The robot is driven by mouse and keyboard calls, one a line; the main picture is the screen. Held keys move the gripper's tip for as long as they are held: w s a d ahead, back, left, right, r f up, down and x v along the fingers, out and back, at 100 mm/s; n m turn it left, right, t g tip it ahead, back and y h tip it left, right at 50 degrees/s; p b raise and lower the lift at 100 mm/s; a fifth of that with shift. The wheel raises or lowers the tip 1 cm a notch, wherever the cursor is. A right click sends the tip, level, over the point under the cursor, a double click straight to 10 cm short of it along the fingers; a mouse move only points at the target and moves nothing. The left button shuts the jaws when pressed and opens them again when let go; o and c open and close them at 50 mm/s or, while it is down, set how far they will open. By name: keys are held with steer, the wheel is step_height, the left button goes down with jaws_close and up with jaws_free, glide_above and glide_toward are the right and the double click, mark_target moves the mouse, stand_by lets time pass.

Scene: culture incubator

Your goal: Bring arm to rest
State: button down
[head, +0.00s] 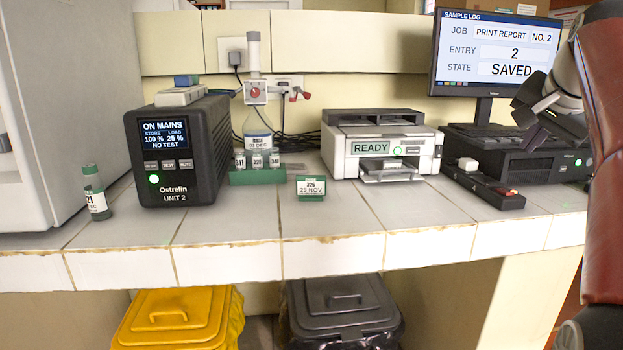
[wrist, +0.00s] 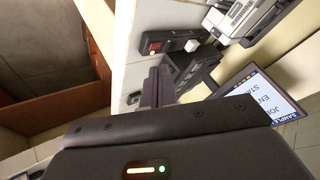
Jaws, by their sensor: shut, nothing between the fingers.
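My gripper (head: 527,112) is at the right side in the head view, in front of the monitor (head: 492,52) and the black computer box (head: 535,152). Its fingers are together and hold nothing. In the wrist view the closed fingers (wrist: 158,86) point up the picture toward the bench, with nothing between them. My arm runs down the right edge of the head view. The monitor reads STATE SAVED.
On the tiled bench stand a black power unit (head: 183,152), a printer (head: 380,145) reading READY, a green vial rack (head: 256,172), a lone vial (head: 95,192) and a dark strip with a red button (head: 484,186). Yellow (head: 177,318) and black (head: 342,312) bins stand below.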

steer(key=s+a+f+n+g+y, duration=0.1)
steer(key=s+a+f+n, duration=0.4)
steer(key=a+f, duration=0.45)
steer(key=s+a+f+n+g+y, duration=0.1)
steer(key=s+a+f+n, duration=0.2)
steer(key=s+a+f, duration=0.5)
steer(key=s+a+f+n, duration=0.1)
steer(key=s+a+f, duration=0.2)
steer(key=f, duration=0.4)
steer(key=s+a+f+n, duration=0.2)
steer(key=s+a+f, duration=0.1)
steer(key=f, duration=0.4)
steer(key=shift+s+a+n+g+y, duration=0.3)
steer(key=shift+s, duration=0.15)
